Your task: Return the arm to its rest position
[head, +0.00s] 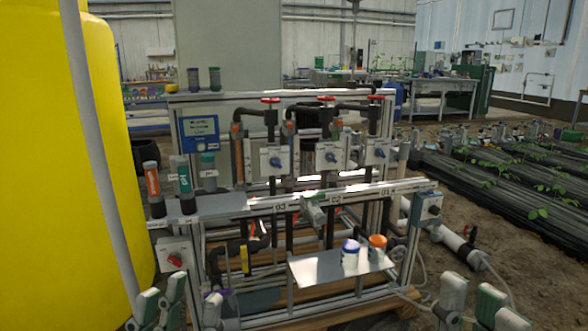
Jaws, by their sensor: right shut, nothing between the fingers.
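My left gripper (176,304) shows at the bottom left, in front of the skid's lower left corner. Its pale, green-edged finger parts point up, and the lower part is cut off by the picture edge. I cannot tell how far it is open. My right gripper (472,306) shows at the bottom right, over the bare floor right of the skid. It is shut and holds nothing. Both grippers appear apart from the skid (300,204).
A large yellow tank (62,150) fills the left. The skid carries valves, blue-knobbed boxes (274,161), bottles (185,182) and a small shelf (318,270) with a blue-topped jar (350,254) and an orange-topped jar (377,249). Black-covered plant beds (490,170) lie right.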

